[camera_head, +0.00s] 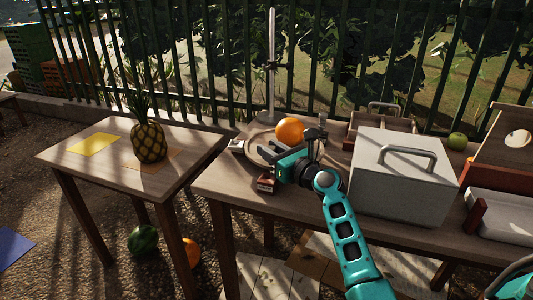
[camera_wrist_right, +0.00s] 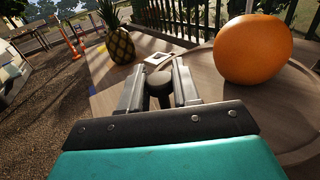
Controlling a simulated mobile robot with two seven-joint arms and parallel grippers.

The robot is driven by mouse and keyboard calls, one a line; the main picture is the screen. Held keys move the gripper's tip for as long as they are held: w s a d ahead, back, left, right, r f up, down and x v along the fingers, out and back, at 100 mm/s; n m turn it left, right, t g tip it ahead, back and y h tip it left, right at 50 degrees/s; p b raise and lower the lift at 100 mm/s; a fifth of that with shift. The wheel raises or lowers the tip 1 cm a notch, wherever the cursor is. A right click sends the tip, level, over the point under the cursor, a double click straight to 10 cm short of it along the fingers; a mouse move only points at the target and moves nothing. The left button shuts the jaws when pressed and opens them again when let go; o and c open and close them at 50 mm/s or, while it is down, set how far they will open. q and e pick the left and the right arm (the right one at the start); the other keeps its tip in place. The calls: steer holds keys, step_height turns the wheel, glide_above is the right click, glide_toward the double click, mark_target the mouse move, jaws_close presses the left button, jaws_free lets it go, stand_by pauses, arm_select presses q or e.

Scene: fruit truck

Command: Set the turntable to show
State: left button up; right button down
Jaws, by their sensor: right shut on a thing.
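The turntable (camera_head: 254,150) is a round wooden disc on the middle table, partly hidden behind my right gripper. An orange (camera_head: 290,131) rests on it. The wrist view shows the disc (camera_wrist_right: 222,100) with the orange (camera_wrist_right: 252,50) on its right part. My right gripper (camera_head: 264,155) is at the disc's near left edge. In the wrist view my right gripper (camera_wrist_right: 158,85) is shut on a dark round knob (camera_wrist_right: 158,82) between its fingers. The knob is hidden in the head view. My left gripper is not in view.
A pineapple (camera_head: 149,142) stands on the left table (camera_head: 100,160). A white lidded box (camera_head: 400,180) stands right of my right arm. A small red-brown block (camera_head: 267,183) lies close below the gripper. A metal pole (camera_head: 271,60) rises behind the turntable. A green apple (camera_head: 457,141) sits further right.

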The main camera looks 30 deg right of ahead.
steer(key=shift+s+d+y, duration=0.1)
steer(key=shift+s+y, duration=0.05)
steer(key=shift+y, duration=0.15)
steer(key=c, duration=0.9)
jaws_free()
steer(key=s, duration=0.3)
steer(key=s+d+p, duration=0.1)
steer(key=s, duration=0.3)
steer(key=shift+s+d, duration=0.2)
